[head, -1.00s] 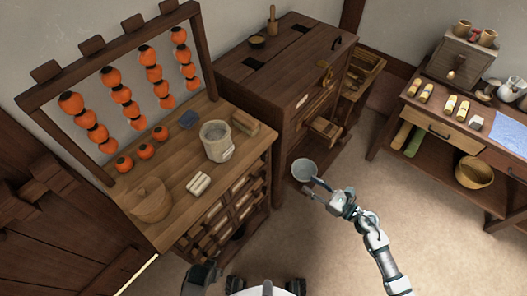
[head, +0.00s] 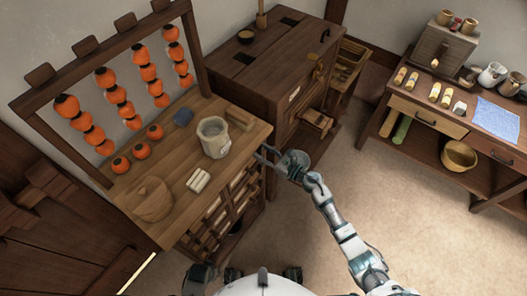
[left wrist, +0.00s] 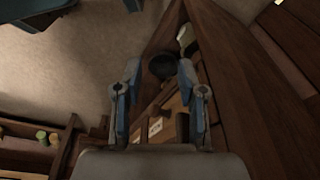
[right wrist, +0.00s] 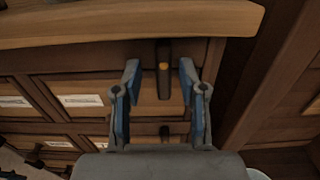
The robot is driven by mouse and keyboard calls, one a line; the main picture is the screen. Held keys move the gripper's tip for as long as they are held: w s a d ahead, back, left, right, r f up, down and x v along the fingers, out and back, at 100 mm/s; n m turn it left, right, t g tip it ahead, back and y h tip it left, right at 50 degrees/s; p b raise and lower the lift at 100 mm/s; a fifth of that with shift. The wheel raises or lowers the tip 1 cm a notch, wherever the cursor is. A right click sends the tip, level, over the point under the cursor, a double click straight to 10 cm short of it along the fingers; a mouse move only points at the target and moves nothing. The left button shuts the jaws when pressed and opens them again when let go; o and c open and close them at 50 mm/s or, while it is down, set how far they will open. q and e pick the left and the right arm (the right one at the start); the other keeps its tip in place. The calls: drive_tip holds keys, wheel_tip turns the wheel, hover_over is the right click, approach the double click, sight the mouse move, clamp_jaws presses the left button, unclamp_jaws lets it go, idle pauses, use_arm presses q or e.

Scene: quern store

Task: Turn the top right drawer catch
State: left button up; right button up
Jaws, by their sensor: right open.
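The top right drawer catch (right wrist: 164,80) is a dark upright bar with an orange dot, on a light wooden drawer front (right wrist: 204,88) under the counter edge. In the right wrist view it stands upright between the spread fingers of my right gripper (right wrist: 159,68). No finger visibly touches it. In the head view my right gripper (head: 264,155) is at the right end of the drawer cabinet (head: 222,215); the catch is hidden there. My left gripper (left wrist: 158,70) is open and empty in the left wrist view, with its fingers pointing at dark woodwork.
The counter's overhanging edge (right wrist: 100,25) runs just above the catch. A dark wooden post (right wrist: 265,75) stands close on the right. Open floor (head: 340,190) lies to the right.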

drive_tip(key=shift+w+a, duration=0.1)
drive_tip(key=shift+a, duration=0.3)
drive_tip(key=shift+d, duration=1)
clamp_jaws()
drive_tip(key=shift+a+r, duration=0.2)
drive_tip(key=shift+a, duration=0.25)
drive_tip(key=m+p, duration=0.1)
drive_tip(key=m, duration=0.1)
drive_tip(key=shift+d+r+m, duration=0.1)
drive_tip(key=shift+m, duration=0.3)
drive_tip(key=m+p, duration=0.1)
drive_tip(key=m, duration=0.1)
drive_tip(key=shift+r+m, duration=0.1)
drive_tip(key=shift+m, duration=0.2)
use_arm(q)
drive_tip(key=s+f, duration=0.4)
drive_tip(key=f, duration=0.2)
drive_tip(key=shift+p, duration=0.45)
use_arm(e)
drive_tip(key=shift+m, duration=0.8)
use_arm(q)
drive_tip(key=shift+a, duration=0.1)
